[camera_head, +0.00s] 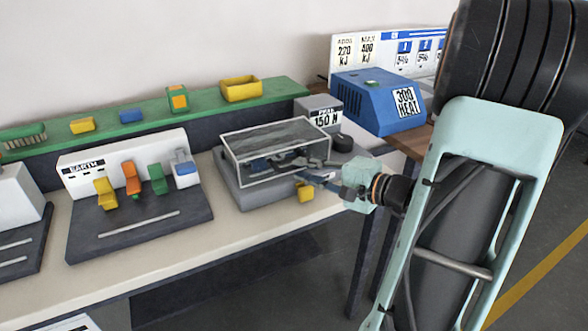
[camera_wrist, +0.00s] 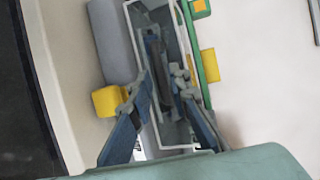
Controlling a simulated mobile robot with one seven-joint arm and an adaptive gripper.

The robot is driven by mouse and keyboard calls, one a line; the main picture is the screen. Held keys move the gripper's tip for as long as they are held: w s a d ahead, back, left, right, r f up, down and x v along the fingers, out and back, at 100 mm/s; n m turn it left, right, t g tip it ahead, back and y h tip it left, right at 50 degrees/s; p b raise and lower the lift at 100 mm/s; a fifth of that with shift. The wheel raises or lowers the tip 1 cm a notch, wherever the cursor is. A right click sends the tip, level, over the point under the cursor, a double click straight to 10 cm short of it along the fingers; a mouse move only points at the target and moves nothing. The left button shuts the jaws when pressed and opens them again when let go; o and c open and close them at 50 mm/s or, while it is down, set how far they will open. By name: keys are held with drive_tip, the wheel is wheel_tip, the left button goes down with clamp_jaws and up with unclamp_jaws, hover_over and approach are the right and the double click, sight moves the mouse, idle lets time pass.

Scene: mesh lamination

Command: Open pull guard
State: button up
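The pull guard (camera_head: 262,140) is a clear box with a thin pale frame. It appears closed, lying over the grey pull tester (camera_head: 255,194) on the bench. My gripper (camera_head: 308,168) reaches in from the right, at the guard's right front side. In the wrist view, my gripper (camera_wrist: 158,93) has its two fingers apart, one on each side of part of the guard's pale frame (camera_wrist: 187,45). I cannot tell whether either finger touches it. A yellow block (camera_head: 305,191) sits low at the tester's front, below the fingers; a yellow block also shows beside the left finger (camera_wrist: 108,101).
A grey display reading 150 N (camera_head: 326,115) and a dark knob (camera_head: 343,142) stand behind the guard. A blue heater box (camera_head: 375,100) is at the back right. A fixture with coloured clamps (camera_head: 140,228) is to the left. The bench front (camera_head: 160,269) is clear.

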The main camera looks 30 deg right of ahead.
sight(296, 168)
drive_tip(key=shift+x, duration=1.85)
clamp_jaws()
